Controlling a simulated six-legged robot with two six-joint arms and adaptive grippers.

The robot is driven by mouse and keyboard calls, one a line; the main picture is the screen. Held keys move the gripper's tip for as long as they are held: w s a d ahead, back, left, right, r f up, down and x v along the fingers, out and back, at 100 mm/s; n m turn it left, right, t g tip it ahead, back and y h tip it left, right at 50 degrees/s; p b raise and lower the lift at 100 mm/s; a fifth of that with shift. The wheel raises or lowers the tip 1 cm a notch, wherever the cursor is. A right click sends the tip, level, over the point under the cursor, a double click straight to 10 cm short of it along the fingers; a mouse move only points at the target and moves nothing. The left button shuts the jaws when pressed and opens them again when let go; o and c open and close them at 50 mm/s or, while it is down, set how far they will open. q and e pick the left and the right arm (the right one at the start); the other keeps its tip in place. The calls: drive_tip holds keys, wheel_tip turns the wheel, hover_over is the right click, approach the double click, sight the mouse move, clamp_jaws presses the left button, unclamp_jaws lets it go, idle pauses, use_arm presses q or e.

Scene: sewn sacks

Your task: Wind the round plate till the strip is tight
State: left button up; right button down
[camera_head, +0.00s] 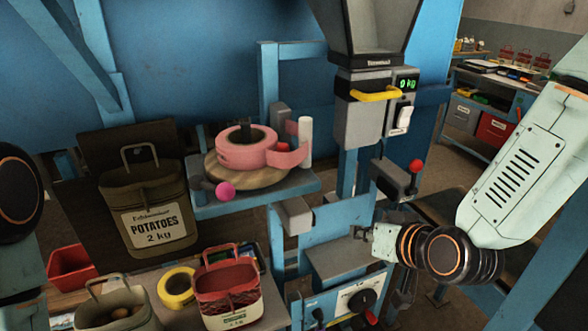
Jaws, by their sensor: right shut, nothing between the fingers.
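The round plate (218,174) is a wooden disc on a blue shelf in the middle left of the head view. A roll of pink strip (240,155) lies on it around a dark hub. The strip's free part (289,158) runs right toward a white upright post (305,138); I cannot tell how tight it is. A pink ball knob (225,190) sits at the plate's front left edge. My right gripper (360,232) is shut and empty, to the right of and below the plate, apart from it. My left gripper is out of view; part of my left arm shows at the left edge.
A potato sack (158,215) stands left of the shelf (270,196). A red sack (227,290), yellow tape roll (177,288) and red bin (72,268) are below. A scale with a yellow handle (375,95) and a red-knobbed lever (416,167) stand right of the plate.

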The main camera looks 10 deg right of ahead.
drive_tip(key=w+a+r+n+t+y+b, duration=0.1)
drive_tip(key=a+r+n+t+y+b, duration=0.25)
drive_tip(key=r+n+y, duration=0.7)
drive_tip(key=s+n+g, duration=0.1)
drive_tip(key=n, duration=0.5)
drive_tip(key=s+a+r+n+g, duration=0.1)
drive_tip(key=n, duration=0.5)
drive_tip(key=s+a+r+n+g, duration=0.1)
drive_tip(key=n, duration=0.6)
drive_tip(key=shift+s+a+r+y, duration=0.15)
drive_tip(key=shift+a+y, duration=0.05)
drive_tip(key=shift+y, duration=0.15)
